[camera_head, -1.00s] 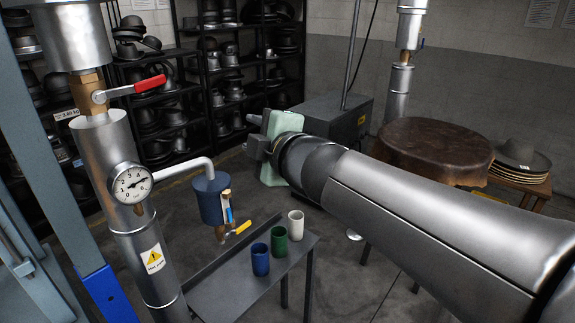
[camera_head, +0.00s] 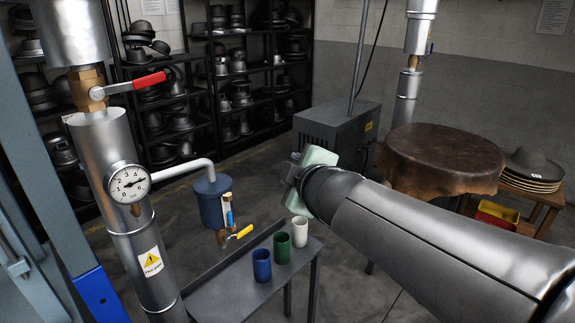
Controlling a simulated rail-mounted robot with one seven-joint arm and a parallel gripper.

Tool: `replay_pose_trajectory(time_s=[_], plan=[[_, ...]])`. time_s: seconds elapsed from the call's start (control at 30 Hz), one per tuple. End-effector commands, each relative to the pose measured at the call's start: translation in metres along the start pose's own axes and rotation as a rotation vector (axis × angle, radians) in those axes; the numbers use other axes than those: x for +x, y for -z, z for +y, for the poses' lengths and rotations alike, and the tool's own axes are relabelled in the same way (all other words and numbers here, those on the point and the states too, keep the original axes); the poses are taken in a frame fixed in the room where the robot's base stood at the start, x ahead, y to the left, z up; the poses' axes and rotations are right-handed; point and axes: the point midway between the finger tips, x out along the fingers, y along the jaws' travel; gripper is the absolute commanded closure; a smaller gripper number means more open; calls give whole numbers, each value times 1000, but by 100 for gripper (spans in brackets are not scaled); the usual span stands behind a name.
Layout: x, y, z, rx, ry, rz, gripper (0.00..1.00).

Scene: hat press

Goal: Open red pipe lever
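The red pipe lever (camera_head: 149,82) sits on a brass valve (camera_head: 89,88) on the vertical metal pipe at the left. It points to the right and slightly up, across the pipe. My gripper (camera_head: 293,172) is at the end of the grey arm, near the picture's middle, well to the right of and below the lever and apart from it. The gripper's fingers are mostly hidden behind my wrist and a pale green part, so I cannot tell whether it is open or shut.
A pressure gauge (camera_head: 129,184) is on the pipe below the lever. A blue pot (camera_head: 213,200) with a yellow lever (camera_head: 240,231) hangs over a grey table (camera_head: 222,291). Blue (camera_head: 262,265), green (camera_head: 281,247) and white (camera_head: 300,230) cups stand there. Shelves of hats (camera_head: 178,125) stand behind.

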Motion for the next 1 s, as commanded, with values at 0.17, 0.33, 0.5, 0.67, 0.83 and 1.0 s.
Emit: replay_pose_trajectory(time_s=[0.17,0.33,0.5,0.67,0.83,1.0], plan=[[0,0,0,-2,0,1,100],[5,10,-4,-135,-19,48,100],[15,48,-10,-602,-131,187,100],[13,95,-13,-1148,-347,292,100],[1,139,-16,-1651,-635,305,100],[-12,166,-17,-1960,-858,248,100]])
